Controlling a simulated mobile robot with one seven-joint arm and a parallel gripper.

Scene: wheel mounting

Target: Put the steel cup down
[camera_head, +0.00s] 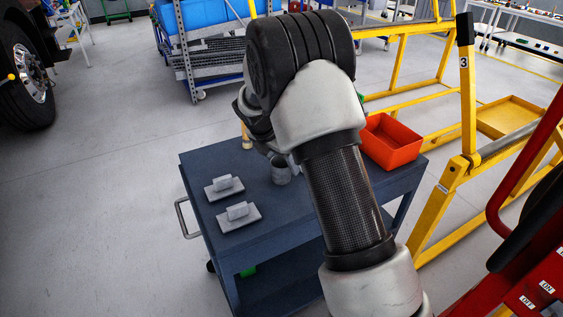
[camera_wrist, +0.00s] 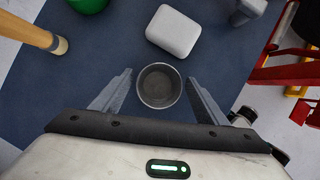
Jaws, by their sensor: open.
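The steel cup (camera_wrist: 158,87) is a round grey cup, seen from above in the wrist view with its open mouth up. It looks empty. In the head view the cup (camera_head: 281,171) stands upright on the dark blue cart top (camera_head: 297,208). My gripper (camera_wrist: 159,76) is open, with one finger on each side of the cup and a gap showing on both sides. In the head view my arm hides most of the gripper and the area behind the cup.
Two grey handled blocks (camera_head: 224,187) (camera_head: 239,216) lie left of the cup. A red-orange bin (camera_head: 393,143) sits at the cart's right. The wrist view shows a pale rounded block (camera_wrist: 174,31), a wooden handle (camera_wrist: 38,35) and a green object (camera_wrist: 88,4). Yellow frames (camera_head: 458,180) stand to the right.

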